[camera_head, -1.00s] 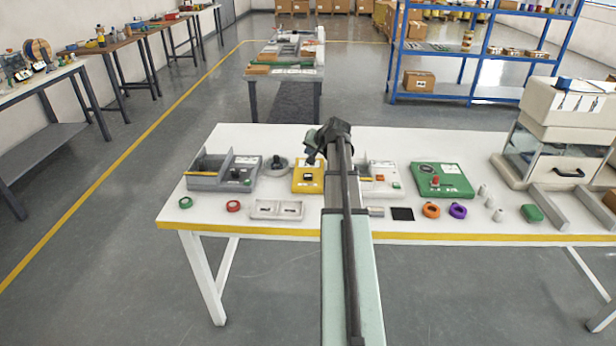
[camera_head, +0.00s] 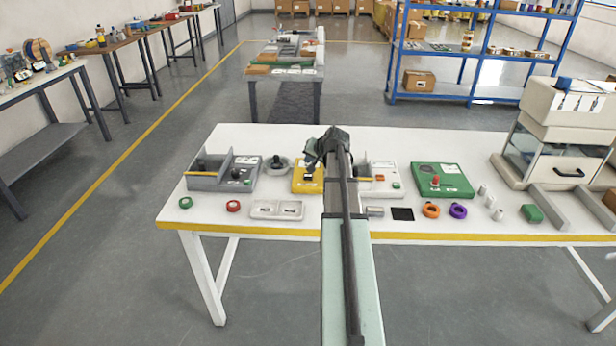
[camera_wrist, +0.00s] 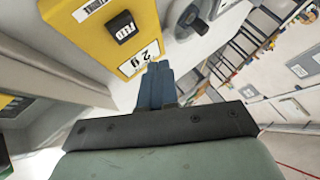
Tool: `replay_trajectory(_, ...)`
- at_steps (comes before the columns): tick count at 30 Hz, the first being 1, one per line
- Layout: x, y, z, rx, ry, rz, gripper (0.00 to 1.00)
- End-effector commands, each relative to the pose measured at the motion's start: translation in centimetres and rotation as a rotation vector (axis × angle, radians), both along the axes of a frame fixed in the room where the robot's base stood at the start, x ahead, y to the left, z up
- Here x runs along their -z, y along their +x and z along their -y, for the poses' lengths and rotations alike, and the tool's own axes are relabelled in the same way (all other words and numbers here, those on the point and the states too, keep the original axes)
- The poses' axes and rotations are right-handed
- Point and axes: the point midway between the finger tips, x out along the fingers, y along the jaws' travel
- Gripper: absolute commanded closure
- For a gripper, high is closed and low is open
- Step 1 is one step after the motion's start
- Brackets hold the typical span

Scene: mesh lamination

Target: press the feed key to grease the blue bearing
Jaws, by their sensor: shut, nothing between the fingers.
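A yellow unit (camera_head: 301,184) stands on the white table, partly behind my arm. In the wrist view the yellow unit (camera_wrist: 92,32) has a black key marked FEED (camera_wrist: 122,27) and a white label reading 2 g (camera_wrist: 139,58). My gripper (camera_head: 312,166) is over the yellow unit in the head view. In the wrist view my gripper (camera_wrist: 157,70) is shut and empty, its blue-grey fingertips close to the 2 g label and beside the key. I cannot tell whether they touch the unit. I cannot make out a blue bearing in either view.
A grey unit (camera_head: 237,183) with a black knob stands left, and a round grey part (camera_head: 278,165) is beside the yellow unit. A white unit (camera_head: 386,183) and a green unit (camera_head: 443,190) stand right. Green, red, orange and purple rings lie along the front.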

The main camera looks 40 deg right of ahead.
Motion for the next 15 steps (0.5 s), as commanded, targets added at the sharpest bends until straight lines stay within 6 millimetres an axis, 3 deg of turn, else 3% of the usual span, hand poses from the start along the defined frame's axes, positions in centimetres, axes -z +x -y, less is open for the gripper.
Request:
replay_trajectory(6, 2.4, 0.0, 0.0, 0.000, 0.001, -0.001, 1.00)
replay_trajectory(15, 3.9, 0.0, 0.0, -0.001, 0.000, 0.001, 1.00)
